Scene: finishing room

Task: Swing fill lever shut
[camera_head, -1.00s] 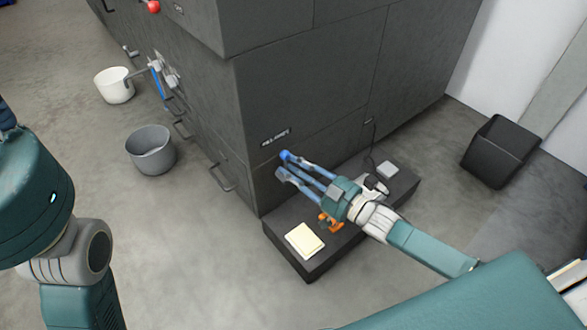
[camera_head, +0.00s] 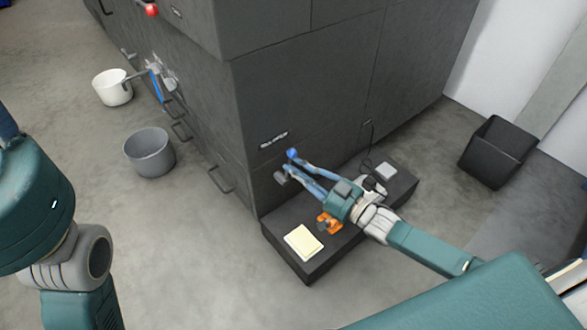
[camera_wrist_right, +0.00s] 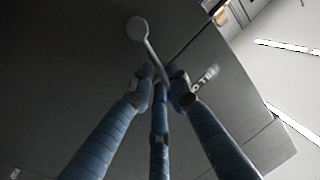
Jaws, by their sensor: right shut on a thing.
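The fill lever is a thin grey rod with a round grey disc (camera_wrist_right: 137,28) at one end. It comes off the dark cabinet face just below a pale label. My right gripper (camera_head: 292,165) has its blue fingers closed around the rod; the wrist view shows the fingertips (camera_wrist_right: 163,84) meeting over it. In the head view a grey piece (camera_head: 280,177) shows left of the fingers, and a blue tip above it; the fingers hide most of the rod. My left arm shows at the left edge, but its gripper is out of view.
A low dark plinth (camera_head: 284,254) stands under my right arm, with a yellow pad (camera_head: 303,242), an orange item (camera_head: 328,222) and a small pale box (camera_head: 386,172) on it. Grey (camera_head: 150,152) and white (camera_head: 112,87) buckets and a black bin (camera_head: 497,152) stand on the floor.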

